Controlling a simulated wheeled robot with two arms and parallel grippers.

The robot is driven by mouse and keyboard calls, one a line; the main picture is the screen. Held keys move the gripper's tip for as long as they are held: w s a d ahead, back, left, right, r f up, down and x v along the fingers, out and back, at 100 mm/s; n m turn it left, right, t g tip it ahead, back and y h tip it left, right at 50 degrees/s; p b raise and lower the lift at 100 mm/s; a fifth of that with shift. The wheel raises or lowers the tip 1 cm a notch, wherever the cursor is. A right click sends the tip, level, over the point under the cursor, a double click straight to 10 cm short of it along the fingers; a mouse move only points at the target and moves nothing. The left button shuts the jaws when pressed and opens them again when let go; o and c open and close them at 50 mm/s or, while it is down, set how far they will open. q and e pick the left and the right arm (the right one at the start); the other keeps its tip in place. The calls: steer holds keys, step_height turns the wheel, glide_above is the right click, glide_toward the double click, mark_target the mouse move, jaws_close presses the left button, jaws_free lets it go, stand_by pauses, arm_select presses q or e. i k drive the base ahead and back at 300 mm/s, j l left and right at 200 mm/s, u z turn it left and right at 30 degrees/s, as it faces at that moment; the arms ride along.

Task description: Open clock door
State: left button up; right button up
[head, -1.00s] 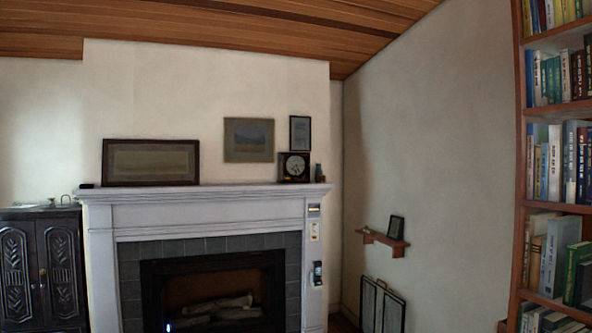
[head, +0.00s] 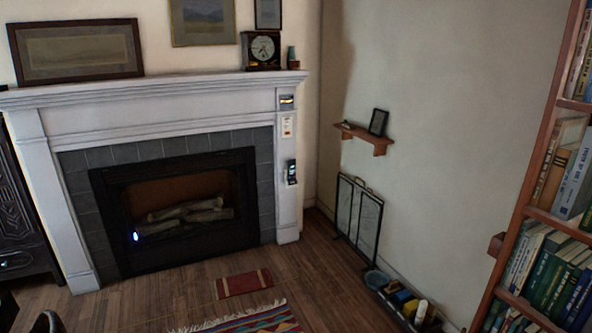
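The clock (head: 261,50) is a dark square case with a pale round dial. It stands on the right part of the white mantel above the fireplace, below a small framed picture. At this distance I cannot make out its door or whether that door is open or shut. Neither of my grippers is in view.
The white mantel (head: 160,89) frames a fireplace (head: 180,212) with logs. A small teal vase (head: 292,55) stands just right of the clock. A striped rug (head: 250,318) and a red mat (head: 243,283) lie on the wood floor. A bookshelf (head: 533,165) stands at right.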

mark_target(279, 35)
steer(key=i, duration=1.25)
steer(key=i+l, duration=0.1)
steer(key=i, duration=1.1)
steer(key=j+u, duration=0.05)
